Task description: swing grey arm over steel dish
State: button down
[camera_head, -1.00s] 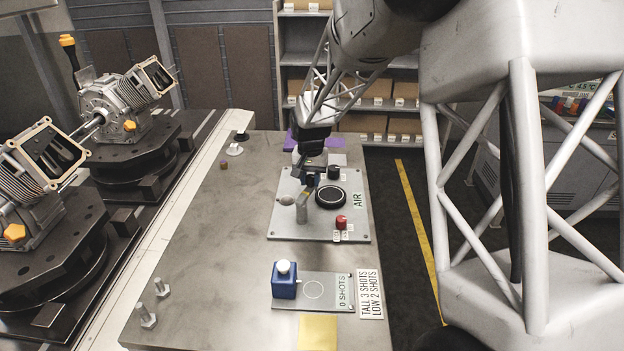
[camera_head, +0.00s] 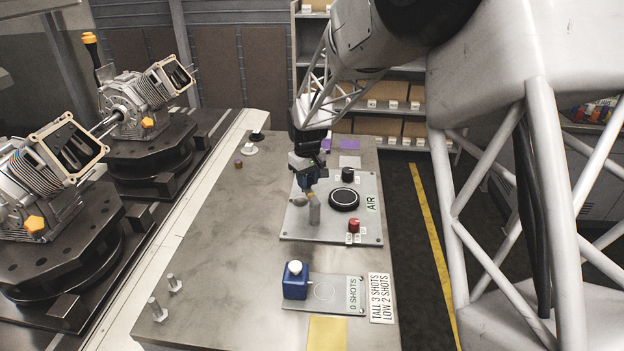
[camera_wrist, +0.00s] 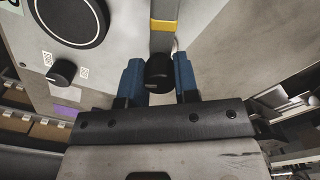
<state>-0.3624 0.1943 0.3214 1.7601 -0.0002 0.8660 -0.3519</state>
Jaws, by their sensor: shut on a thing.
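The grey arm (camera_wrist: 163,42) with a yellow band runs from the post (camera_head: 314,213) on the AIR plate (camera_head: 368,222) to a black knob (camera_wrist: 158,70). My gripper (camera_head: 305,182) is shut on this knob; its blue fingers (camera_wrist: 158,80) stand on either side of it in the wrist view. A small silvery round piece (camera_head: 297,201), which looks like the steel dish, sits just left of the post. The arm's end and my gripper are behind this piece and a little to its right, as seen from the head camera. My gripper partly hides the arm.
A black-rimmed round disc (camera_head: 343,199), a black dial (camera_head: 348,175) and a red button (camera_head: 353,225) are on the plate. A blue box with a white button (camera_head: 295,280) stands nearer. Two engines on turntables (camera_head: 50,180) stand left.

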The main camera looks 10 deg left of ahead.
jog(key=shift+s+a+n, duration=0.15)
jog(key=shift+a+n, duration=0.1)
jog(key=shift+n, duration=0.25)
jog(key=c, duration=0.9)
grip_release()
jog(key=shift+o, duration=0.2)
jog(key=shift+r, duration=0.15)
jog(key=shift+r, duration=3.75)
jog(key=shift+s+r, duration=0.1)
